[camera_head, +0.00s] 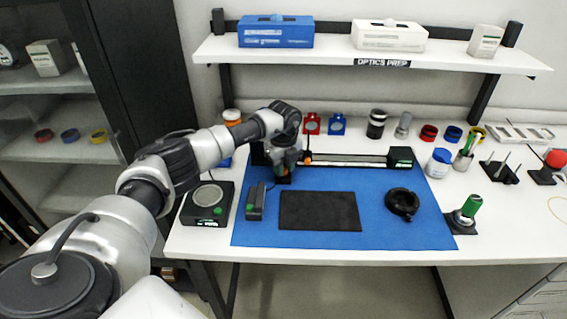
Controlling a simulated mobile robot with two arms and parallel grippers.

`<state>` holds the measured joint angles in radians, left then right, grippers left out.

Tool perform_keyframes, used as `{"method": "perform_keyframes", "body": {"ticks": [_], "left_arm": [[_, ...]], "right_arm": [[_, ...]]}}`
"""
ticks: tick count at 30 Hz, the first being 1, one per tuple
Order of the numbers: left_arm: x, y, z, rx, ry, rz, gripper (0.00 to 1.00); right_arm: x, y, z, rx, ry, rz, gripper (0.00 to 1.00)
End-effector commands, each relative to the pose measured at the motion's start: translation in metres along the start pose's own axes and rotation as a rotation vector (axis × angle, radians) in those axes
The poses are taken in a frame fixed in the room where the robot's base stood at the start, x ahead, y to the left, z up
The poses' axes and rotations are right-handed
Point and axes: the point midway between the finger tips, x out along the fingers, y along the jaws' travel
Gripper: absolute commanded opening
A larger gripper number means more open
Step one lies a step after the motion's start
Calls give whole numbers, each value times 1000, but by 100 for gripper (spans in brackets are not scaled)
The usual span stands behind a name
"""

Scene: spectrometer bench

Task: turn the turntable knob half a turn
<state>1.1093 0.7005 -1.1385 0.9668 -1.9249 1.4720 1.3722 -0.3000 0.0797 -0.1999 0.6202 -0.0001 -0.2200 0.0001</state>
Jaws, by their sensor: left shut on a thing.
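My left arm reaches in from the left across the bench, and my left gripper (284,172) points down at the left end of a long black rail device (350,161). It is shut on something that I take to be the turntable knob. The knob itself is hidden behind the fingers and wrist, so its angle cannot be told. A small orange part with a thin upright post (307,156) stands just right of the gripper. My right gripper is not in view.
A blue mat (380,232) holds a black pad (319,211), a black ring (402,203) and a small dark device (256,201). A round-topped instrument (208,200) stands left of the mat. Jars and colored rings line the back, under a shelf (450,58). A green-handled tool (468,208) stands right.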

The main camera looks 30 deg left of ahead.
Motion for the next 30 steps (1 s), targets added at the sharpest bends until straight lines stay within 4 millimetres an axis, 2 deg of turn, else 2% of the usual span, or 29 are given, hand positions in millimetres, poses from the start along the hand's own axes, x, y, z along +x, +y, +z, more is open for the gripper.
{"method": "perform_keyframes", "body": {"ticks": [11,27,28,30], "left_arm": [[-2,0,1,-163,-1,-2,3],[-1,-1,1,-189,-1,-3,3],[-1,-1,1,-188,-1,-3,28],[-1,-1,1,-188,-1,-3,39]], "right_arm": [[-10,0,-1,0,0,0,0],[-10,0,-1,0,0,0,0],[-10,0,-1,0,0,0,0],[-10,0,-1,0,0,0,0]]}}
